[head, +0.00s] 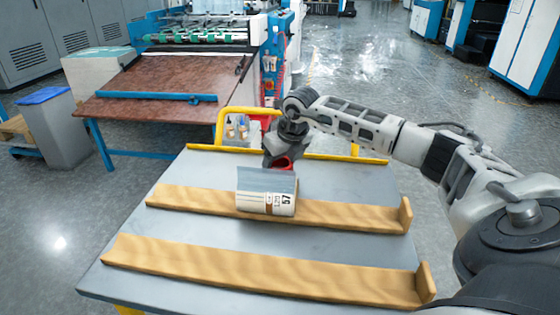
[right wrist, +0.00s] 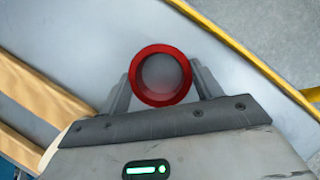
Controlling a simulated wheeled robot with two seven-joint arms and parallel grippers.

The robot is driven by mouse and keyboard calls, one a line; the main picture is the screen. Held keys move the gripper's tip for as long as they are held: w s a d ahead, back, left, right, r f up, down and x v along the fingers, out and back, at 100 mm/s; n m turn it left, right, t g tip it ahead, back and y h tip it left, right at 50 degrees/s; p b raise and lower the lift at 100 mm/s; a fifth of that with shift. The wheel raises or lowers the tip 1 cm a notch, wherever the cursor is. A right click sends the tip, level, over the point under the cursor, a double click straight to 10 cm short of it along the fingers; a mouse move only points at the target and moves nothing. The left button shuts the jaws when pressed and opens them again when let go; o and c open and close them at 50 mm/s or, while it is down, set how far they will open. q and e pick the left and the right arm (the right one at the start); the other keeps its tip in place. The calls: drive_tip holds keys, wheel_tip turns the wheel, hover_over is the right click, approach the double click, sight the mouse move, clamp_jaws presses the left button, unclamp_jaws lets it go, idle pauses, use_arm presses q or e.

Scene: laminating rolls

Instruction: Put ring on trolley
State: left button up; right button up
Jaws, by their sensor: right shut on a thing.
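The trolley (head: 215,165) has a flat grey top with two wooden rails across it and a yellow handle at its far side. My right gripper (head: 280,158) is over the far part of the top, behind the roll. It is shut on a red ring (head: 284,163). In the right wrist view the ring (right wrist: 163,101) sits between both fingers of the gripper (right wrist: 162,85), with grey showing through its opening. I cannot tell whether the ring touches the trolley top. My left gripper is not in view.
A roll with a white label marked 57 (head: 267,203) lies at the far wooden rail (head: 340,214), just in front of the gripper. The near rail (head: 260,270) is empty. Small bottles (head: 237,128) stand by the yellow handle (head: 222,122). A machine with a brown table (head: 160,82) stands behind left.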

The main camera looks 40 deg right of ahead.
drive_tip(key=o, duration=1.1)
drive_tip(key=shift+c, duration=0.2)
drive_tip(key=v, duration=1.2)
